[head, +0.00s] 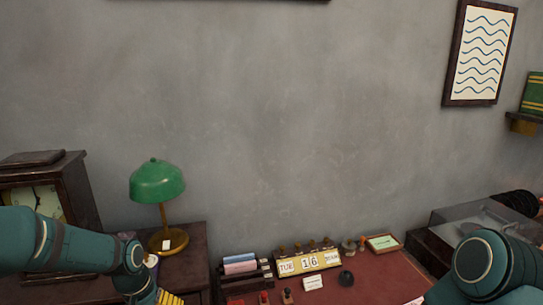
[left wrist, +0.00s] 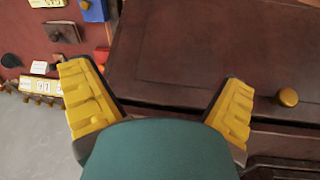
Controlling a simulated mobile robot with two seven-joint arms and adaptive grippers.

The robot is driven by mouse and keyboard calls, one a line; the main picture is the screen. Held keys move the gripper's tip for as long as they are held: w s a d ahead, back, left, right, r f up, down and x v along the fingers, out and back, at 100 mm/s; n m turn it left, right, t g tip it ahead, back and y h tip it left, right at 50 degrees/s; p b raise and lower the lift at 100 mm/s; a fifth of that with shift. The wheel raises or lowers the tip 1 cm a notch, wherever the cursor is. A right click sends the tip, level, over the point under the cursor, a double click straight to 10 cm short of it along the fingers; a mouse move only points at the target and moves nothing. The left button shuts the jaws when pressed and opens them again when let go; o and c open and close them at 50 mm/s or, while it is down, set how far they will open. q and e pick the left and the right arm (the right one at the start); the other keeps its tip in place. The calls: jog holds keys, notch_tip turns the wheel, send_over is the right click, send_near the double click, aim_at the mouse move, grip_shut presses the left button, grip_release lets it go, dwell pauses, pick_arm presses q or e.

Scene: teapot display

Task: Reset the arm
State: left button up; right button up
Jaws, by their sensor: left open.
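My left arm (head: 60,245) enters the head view from the left and bends down in front of the small dark cabinet. Yellow of my left gripper (head: 170,298) just shows at the bottom edge there. In the left wrist view my left gripper (left wrist: 157,78) has its two yellow fingers spread wide, with nothing between them. It is over or facing a dark brown wooden surface (left wrist: 200,45); the gap to it is unclear. My right arm (head: 490,270) shows at the lower right of the head view. Its gripper is out of view.
A green lamp (head: 158,182) stands on the cabinet, beside a dark clock (head: 75,195). A clear-lidded box (head: 480,220) is at right. A brass knob (left wrist: 288,97) is near my left gripper.

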pick_arm(q)
jog(key=s+d+f, duration=0.4)
jog(key=d+f, duration=0.2)
jog(key=f, duration=0.1)
jog(key=s+d+f+h+b, duration=0.1)
jog(key=s+d+f, duration=0.3)
jog(key=d+f, duration=0.3)
jog(key=s+d+f+t+h+b, duration=0.1)
jog(key=s+d+f, duration=0.4)
jog(key=d+f, duration=0.2)
jog(key=shift+f, duration=0.35)
